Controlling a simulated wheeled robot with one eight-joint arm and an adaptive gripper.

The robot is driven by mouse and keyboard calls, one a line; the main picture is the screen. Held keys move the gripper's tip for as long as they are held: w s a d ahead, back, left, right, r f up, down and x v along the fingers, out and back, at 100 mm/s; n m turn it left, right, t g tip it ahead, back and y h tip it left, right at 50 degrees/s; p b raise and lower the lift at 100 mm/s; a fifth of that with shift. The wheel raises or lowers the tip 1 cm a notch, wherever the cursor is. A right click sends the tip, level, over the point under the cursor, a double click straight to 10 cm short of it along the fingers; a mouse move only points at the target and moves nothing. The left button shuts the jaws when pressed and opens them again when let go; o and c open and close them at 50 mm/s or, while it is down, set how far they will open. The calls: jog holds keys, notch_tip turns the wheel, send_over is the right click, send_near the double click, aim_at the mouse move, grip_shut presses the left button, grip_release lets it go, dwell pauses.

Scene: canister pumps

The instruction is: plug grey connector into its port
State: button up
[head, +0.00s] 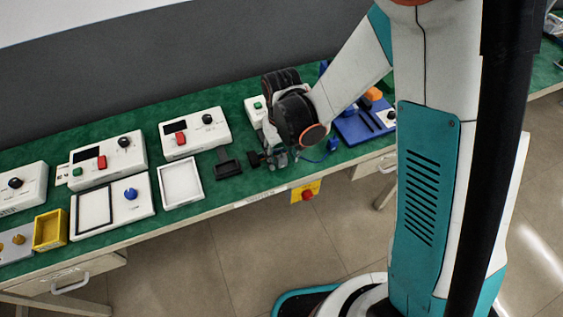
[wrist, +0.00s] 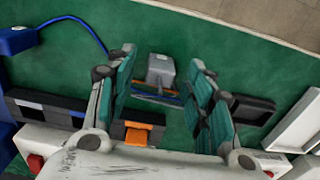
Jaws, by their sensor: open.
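The grey connector (wrist: 160,69) lies on the green bench top in the wrist view, a small grey block with a dark, blue-edged strip at its near side. My gripper (wrist: 163,58) is open, with one finger on each side of the connector and a visible gap to each. I cannot tell how far above the bench the fingertips are. In the head view my gripper (head: 277,160) points down at the bench's front part and the connector cannot be made out. No port can be clearly identified as the connector's own; a dark block with an orange part (wrist: 138,134) shows between the fingers.
A blue cable (wrist: 88,28) runs from a blue part (wrist: 16,41) at the left. A black tray (wrist: 252,110) and a white tray (wrist: 297,124) lie to the right. White control boxes (head: 195,132) line the bench. A yellow box (head: 49,230) stands far left.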

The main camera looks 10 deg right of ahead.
jog(key=shift+c, duration=0.3)
jog(key=c, duration=0.8)
jog(key=shift+r, duration=0.15)
